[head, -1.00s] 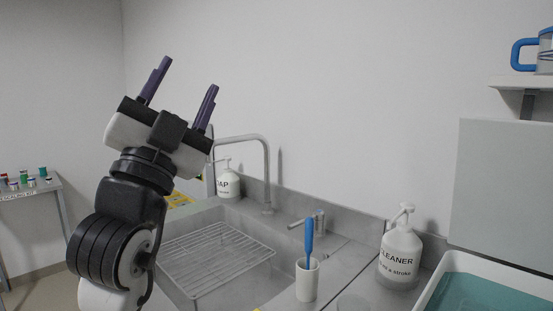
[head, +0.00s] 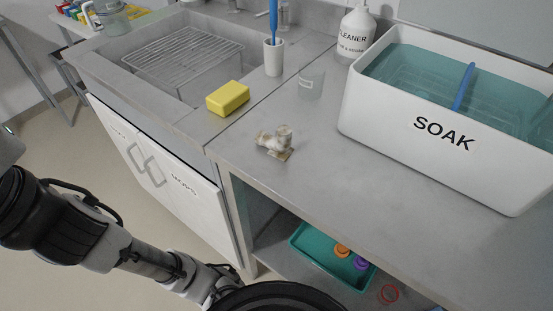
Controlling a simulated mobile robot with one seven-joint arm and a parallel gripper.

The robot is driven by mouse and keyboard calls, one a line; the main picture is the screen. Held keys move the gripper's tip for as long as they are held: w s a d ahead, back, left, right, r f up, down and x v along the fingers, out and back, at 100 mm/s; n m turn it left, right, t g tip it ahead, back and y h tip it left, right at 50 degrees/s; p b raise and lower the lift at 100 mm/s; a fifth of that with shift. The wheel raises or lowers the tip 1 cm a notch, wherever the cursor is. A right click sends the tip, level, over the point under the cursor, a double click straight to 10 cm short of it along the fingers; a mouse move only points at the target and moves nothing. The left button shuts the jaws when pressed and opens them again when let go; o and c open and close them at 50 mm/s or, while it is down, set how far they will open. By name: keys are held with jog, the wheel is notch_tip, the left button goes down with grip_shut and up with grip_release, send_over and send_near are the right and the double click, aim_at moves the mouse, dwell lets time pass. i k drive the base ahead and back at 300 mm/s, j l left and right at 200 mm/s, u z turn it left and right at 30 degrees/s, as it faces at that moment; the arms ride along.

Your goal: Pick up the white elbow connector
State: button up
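A small whitish elbow-shaped piece with brownish stains (head: 275,140), which looks like the white elbow connector, lies on the grey counter (head: 300,180), near its front edge and left of the SOAK bin. A small tan flat patch shows at its lower right side; I cannot tell whether it is part of it. Nothing of mine touches it. My arm links show at the lower left, well away from it. My gripper is outside the picture.
A yellow sponge (head: 228,98), a clear cup (head: 311,82) and a white cup with a blue-handled brush (head: 273,57) stand behind the connector. The white SOAK bin (head: 400,125) fills the right. A teal tray (head: 320,262) sits on the shelf below. The counter in front is clear.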

aim_at(279, 146)
jog(key=k+z, duration=0.15)
jog(key=z, duration=0.25)
jog(key=k+z, duration=0.15)
jog(key=z, duration=0.25)
jog(key=k+j+z, duration=0.1)
jog(key=z, duration=0.35)
jog(key=k+j+z, duration=0.1)
jog(key=j+z, duration=0.15)
jog(key=z, duration=0.15)
jog(key=k+j, duration=0.35)
